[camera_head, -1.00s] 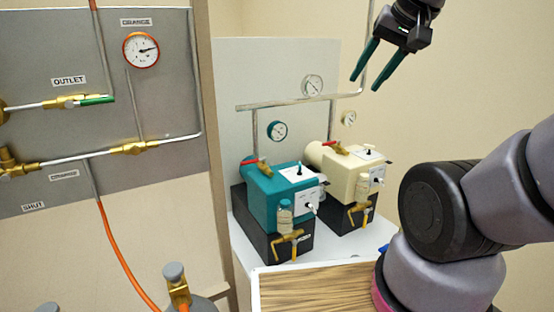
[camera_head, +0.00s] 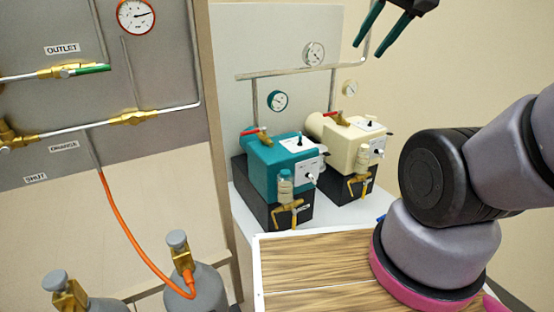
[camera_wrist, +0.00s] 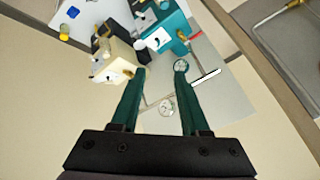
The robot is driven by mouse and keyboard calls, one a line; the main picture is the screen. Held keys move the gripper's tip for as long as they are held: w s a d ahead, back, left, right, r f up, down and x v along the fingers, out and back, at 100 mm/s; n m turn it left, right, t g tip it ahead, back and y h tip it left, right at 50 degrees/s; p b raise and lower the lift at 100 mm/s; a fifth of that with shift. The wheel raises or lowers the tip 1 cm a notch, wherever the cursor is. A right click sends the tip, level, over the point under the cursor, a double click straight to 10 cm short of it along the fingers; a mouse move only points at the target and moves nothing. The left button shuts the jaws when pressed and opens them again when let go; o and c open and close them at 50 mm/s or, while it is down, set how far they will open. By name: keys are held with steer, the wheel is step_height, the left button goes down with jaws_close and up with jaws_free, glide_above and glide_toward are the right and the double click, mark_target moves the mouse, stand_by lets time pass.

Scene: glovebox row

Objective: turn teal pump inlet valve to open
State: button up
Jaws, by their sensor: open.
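The teal pump (camera_head: 275,168) sits on a black base on a white bench in the head view. Its inlet valve has a brass body (camera_head: 264,136) on the pump's top left and a red handle (camera_head: 250,131) sticking out leftward, roughly crosswise to the upright pipe above. In the wrist view the teal pump (camera_wrist: 172,28) is at the top and the red handle (camera_wrist: 197,34) at its right. My gripper (camera_head: 370,47) is open and empty, high at the upper right, well apart from the valve. Its dark green fingers also show in the wrist view (camera_wrist: 160,70).
A cream pump (camera_head: 351,146) stands right of the teal one. Pipes (camera_head: 300,71) and gauges (camera_head: 277,100) rise behind both. A grey panel (camera_head: 60,110) is at the left, with gas cylinders (camera_head: 195,290) below. A wooden top (camera_head: 315,275) is in front.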

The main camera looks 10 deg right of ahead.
steer(key=shift+o, duration=0.2)
steer(key=m+g+h, duration=0.1)
steer(key=m+g, duration=0.4)
steer(key=m, duration=0.4)
glide_above(248, 132)
steer(key=s, duration=0.2)
steer(key=s+d+x, duration=0.1)
steer(key=s+x, duration=0.1)
steer(key=x, duration=0.9)
steer(key=s+d+f+x, duration=0.1)
steer(key=s+x, duration=0.1)
steer(key=x, duration=1.5)
steer(key=d+x, duration=0.1)
steer(key=x, duration=0.3)
steer(key=shift+a, duration=0.1)
steer(key=shift+c, duration=0.3)
jaws_close()
